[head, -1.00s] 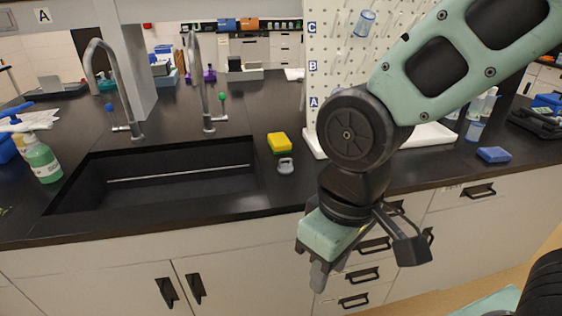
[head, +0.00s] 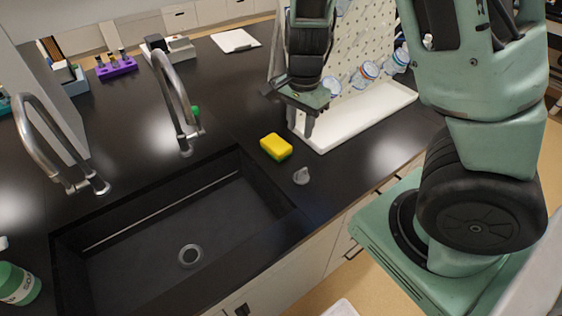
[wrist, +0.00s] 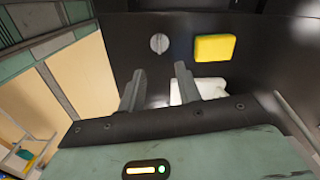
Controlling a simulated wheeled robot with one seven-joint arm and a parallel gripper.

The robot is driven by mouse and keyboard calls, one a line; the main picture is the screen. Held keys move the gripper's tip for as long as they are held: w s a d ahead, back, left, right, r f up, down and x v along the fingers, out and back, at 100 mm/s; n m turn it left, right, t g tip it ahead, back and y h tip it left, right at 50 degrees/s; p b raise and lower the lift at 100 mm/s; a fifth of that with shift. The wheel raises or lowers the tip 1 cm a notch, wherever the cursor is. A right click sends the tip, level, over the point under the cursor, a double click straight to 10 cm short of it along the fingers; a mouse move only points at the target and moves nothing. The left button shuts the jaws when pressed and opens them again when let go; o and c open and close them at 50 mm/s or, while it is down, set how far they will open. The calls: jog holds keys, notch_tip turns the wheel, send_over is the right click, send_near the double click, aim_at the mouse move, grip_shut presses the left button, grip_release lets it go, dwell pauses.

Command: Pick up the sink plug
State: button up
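The sink plug (head: 301,175) is a small grey piece with a raised grip, lying on the black counter just right of the sink. It also shows in the wrist view (wrist: 160,43), beyond my fingertips. My gripper (head: 308,128) hangs above the counter, behind the plug and in front of the pegboard. In the wrist view my gripper's two fingers (wrist: 158,84) stand apart with nothing between them. The plug is clear of both fingers. The sink (head: 131,186) is a black basin with a round drain (head: 190,255) in its floor.
A yellow sponge (head: 276,147) lies close behind the plug, to its left. Two curved taps stand behind the sink. A soap bottle (head: 18,284) is at the left.

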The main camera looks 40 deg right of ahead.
jog(key=b, duration=0.3)
send_over(298, 173)
jog(key=f, duration=1.2)
jog(key=shift+w, duration=0.2)
jog(key=shift+s+f+b, duration=0.15)
jog(key=shift+f+b, duration=0.55)
jog(key=shift+f, duration=1.95)
grip_shut()
